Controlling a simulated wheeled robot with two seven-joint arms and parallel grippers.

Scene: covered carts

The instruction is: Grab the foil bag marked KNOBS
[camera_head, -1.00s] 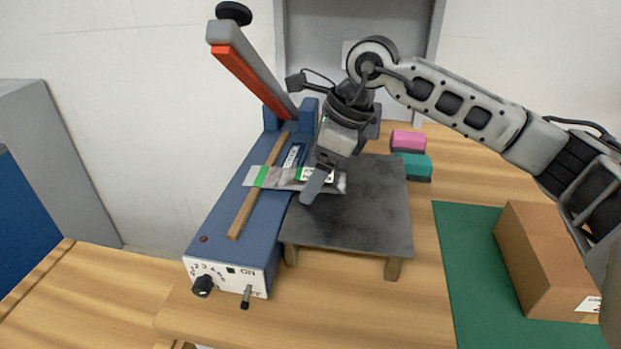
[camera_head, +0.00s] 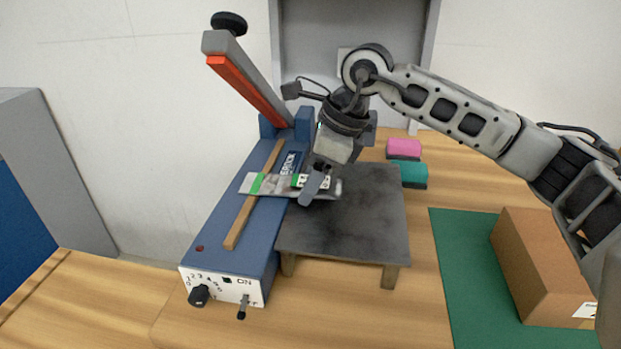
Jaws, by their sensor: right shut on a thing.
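The foil bag (camera_head: 275,185) is a flat silver pouch with green bands and a white label. The label is too small and partly covered to read. The bag lies across the wooden strip of the blue sealer (camera_head: 235,230), and its right end reaches over the dark raised plate (camera_head: 350,225). My right gripper (camera_head: 312,188) comes down from above and is shut on the bag near its right end. Its fingers hide part of the bag and label. The sealer's arm (camera_head: 245,80), with a red-orange underside, stands raised. My left gripper is not in view.
A pink block (camera_head: 404,148) and a teal block (camera_head: 409,175) sit behind the plate at the right. A cardboard box (camera_head: 540,265) stands on a green mat (camera_head: 460,285). The wooden table (camera_head: 400,315) is clear in front of the plate.

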